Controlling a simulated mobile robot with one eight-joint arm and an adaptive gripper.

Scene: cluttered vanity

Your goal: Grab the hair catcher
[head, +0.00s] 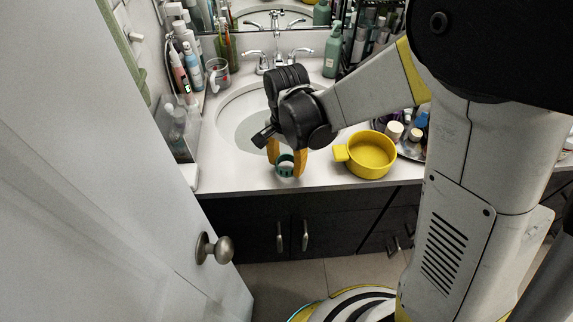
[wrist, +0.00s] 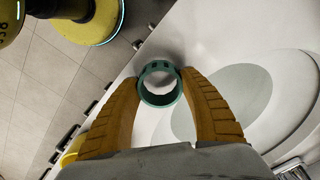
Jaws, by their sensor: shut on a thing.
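The hair catcher is a small green ring-shaped piece with slots in its wall (wrist: 160,97). In the wrist view it sits between the tips of my gripper (wrist: 159,84), whose two yellow-brown fingers press on its left and right sides. In the head view the hair catcher (head: 285,169) shows between the fingers of my gripper (head: 286,168), near the front edge of the counter in front of the sink. I cannot tell whether it touches the counter.
A yellow pot (head: 369,155) stands on the counter to the right of my gripper. The sink basin (head: 226,122) lies behind it, with a faucet (head: 277,48) at the back. Bottles and a glass mug (head: 218,75) crowd the left side. A white door (head: 110,200) stands at left.

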